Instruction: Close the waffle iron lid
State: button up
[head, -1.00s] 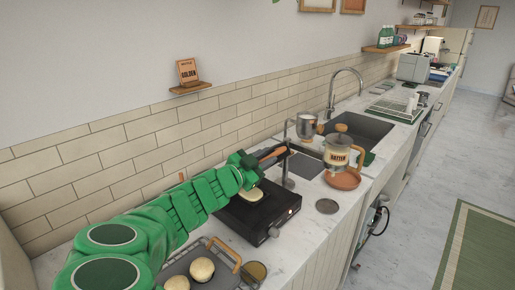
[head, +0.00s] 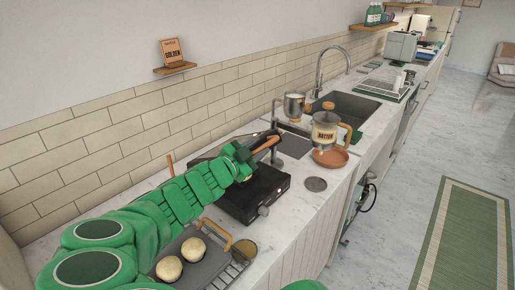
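The waffle iron (head: 262,200) is a black box with a front knob, standing on the counter in the head view. Its lid (head: 222,146) seems to be the dark raised part behind my arm, mostly hidden. An orange-brown handle (head: 267,144) shows at the end of my arm, apparently on the lid. My green arm reaches over the iron from the lower left. My gripper (head: 250,157) is right beside the handle; its fingers are too small and covered to tell open from shut. The iron's inside is hidden behind my arm.
A batter pitcher (head: 325,132) stands on a terracotta saucer (head: 331,158) to the right, near a metal jug (head: 294,105) and the sink (head: 355,110). A tray (head: 210,266) with two round pale cakes lies in front of the iron. The tiled wall is close behind.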

jog(key=shift+o, duration=0.5)
jog(key=shift+r, duration=0.1)
jog(key=shift+s, duration=0.15)
jog(key=v, duration=0.7)
jog(key=shift+s+a, duration=0.25)
jog(key=shift+a, duration=0.05)
